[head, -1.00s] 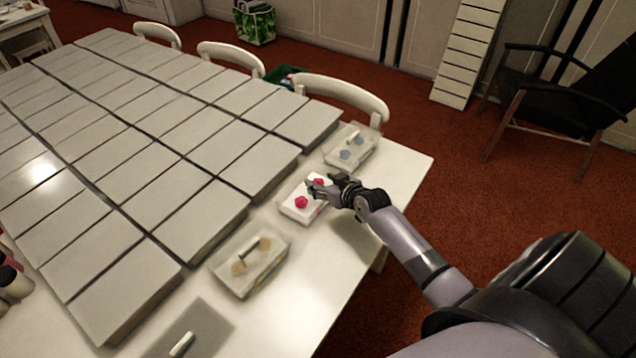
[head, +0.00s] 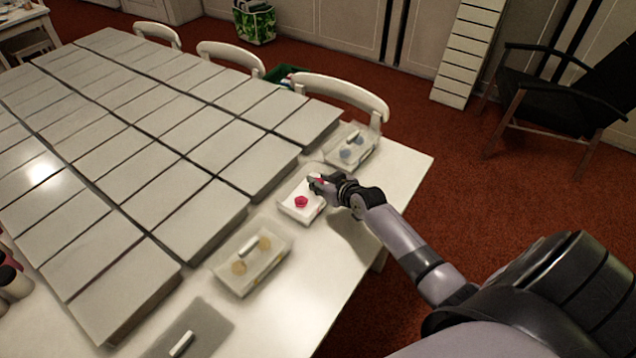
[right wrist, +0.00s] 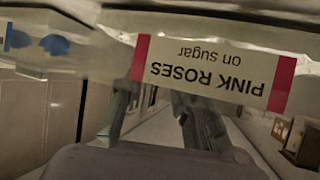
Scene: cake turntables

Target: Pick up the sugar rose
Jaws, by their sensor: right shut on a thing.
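A pink sugar rose (head: 301,202) lies in the white open box (head: 293,212) near the table's right edge. My right gripper (head: 317,183) is over the back part of that box. It is shut on a second pink sugar rose, which its fingers mostly hide. In the right wrist view, the box's label (right wrist: 214,73) reads "PINK ROSES on sugar" upside down. The fingers of my right gripper (right wrist: 158,100) reach up behind the label, and their tips are hidden. My left gripper is not in view.
A clear box with blue pieces (head: 352,147) stands behind, and one with tan pieces (head: 262,260) stands in front. Large flat grey-white slabs (head: 160,210) fill the table to the left. Bare table (head: 395,190) is free on the right.

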